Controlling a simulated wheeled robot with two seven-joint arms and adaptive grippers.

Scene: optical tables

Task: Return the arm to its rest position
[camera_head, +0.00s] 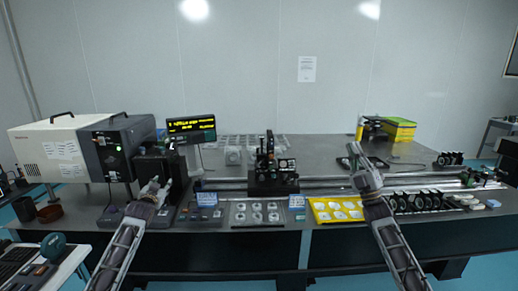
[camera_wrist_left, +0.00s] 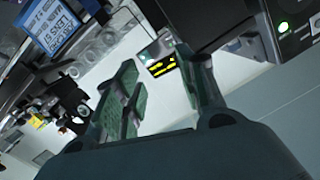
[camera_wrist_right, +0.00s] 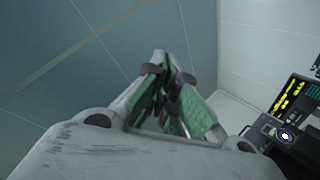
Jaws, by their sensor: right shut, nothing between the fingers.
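My left gripper (camera_head: 156,184) is in front of the left part of the optical table (camera_head: 318,146), near the grey instrument box. In the left wrist view my left gripper (camera_wrist_left: 160,75) has its two green-padded fingers apart, with nothing between them. My right gripper (camera_head: 355,154) is raised in front of the table's right half, fingers pointing up, above the yellow tray. In the right wrist view my right gripper (camera_wrist_right: 165,68) has its fingertips together and holds nothing.
A grey instrument box (camera_head: 75,150) and a display with yellow text (camera_head: 191,127) stand at the left. A black optical mount (camera_head: 270,170) stands mid-table. A yellow tray (camera_head: 336,210) with white pieces and a row of black mounts (camera_head: 420,202) line the right front edge.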

